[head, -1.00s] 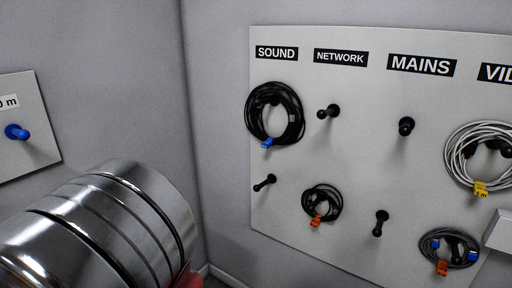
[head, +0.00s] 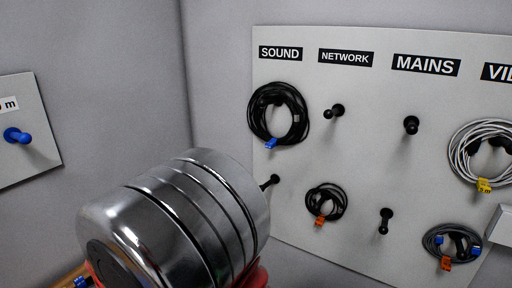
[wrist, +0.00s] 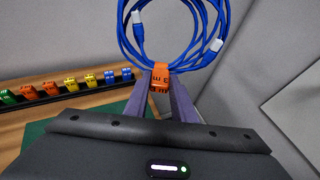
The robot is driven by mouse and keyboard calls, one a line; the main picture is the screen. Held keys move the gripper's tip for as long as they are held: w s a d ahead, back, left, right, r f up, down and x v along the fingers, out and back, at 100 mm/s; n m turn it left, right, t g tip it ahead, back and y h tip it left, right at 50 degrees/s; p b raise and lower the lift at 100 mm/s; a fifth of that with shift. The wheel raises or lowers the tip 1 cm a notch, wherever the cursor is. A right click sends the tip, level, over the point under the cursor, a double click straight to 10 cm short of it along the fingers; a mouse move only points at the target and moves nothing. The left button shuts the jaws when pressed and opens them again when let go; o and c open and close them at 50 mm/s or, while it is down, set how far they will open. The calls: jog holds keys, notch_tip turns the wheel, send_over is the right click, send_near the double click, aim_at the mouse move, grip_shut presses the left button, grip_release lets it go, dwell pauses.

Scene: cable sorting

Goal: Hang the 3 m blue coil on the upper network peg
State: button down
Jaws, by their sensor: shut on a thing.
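A blue coil (wrist: 172,60) with pale plugs and an orange tag (wrist: 160,78) shows in the wrist view. My gripper (wrist: 162,78) is shut on it at the tag, and the coil stands up beyond the fingertips. In the head view my arm hides the gripper and nearly all of the coil. The upper network peg (head: 334,111) is a black peg under the NETWORK label (head: 346,57) on the white board, and it is bare. My arm is left of and below this peg in the picture.
Below the upper network peg a black coil with an orange tag (head: 326,201) hangs. A black coil with a blue tag (head: 279,114) hangs under SOUND. The MAINS pegs (head: 411,125) are bare. A rail with coloured tags (wrist: 70,85) lies left in the wrist view.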

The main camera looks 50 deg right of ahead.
jog(key=shift+d, duration=0.15)
jog(key=s+d+r+m+g+h, duration=0.1)
jog(key=s+d+r+g+h, duration=0.25)
jog(key=d+r, duration=0.75)
jog(key=s+d+r+m+g+h, duration=0.15)
jog(key=s+d+r+h, duration=0.4)
jog(key=d, duration=0.95)
jog(key=s+d+r+g, duration=0.3)
jog(key=s+d+r, duration=0.2)
jog(key=s, duration=0.3)
jog(key=s+d+r+m+g+h, duration=0.1)
jog(key=s+d+r+g, duration=0.3)
jog(key=s, duration=0.5)
jog(key=s+d+r+m+g+h, duration=0.1)
jog(key=s+d+r+g, duration=0.2)
jog(key=s, duration=0.6)
notch_tip(320, 180, up, 3)
jog(key=d, duration=0.2)
jog(key=shift+d+g, duration=0.3)
jog(key=shift+g, duration=0.1)
jog(key=shift+w+d, duration=0.1)
jog(key=shift+d, duration=0.15)
jog(key=w+d+f, duration=0.1)
jog(key=d+f, duration=0.1)
jog(key=d, duration=0.7)
jog(key=w+d+f, duration=0.1)
jog(key=d+f, duration=0.2)
jog(key=d, duration=0.6)
jog(key=shift+w+d, duration=0.2)
jog(key=shift+w, duration=0.2)
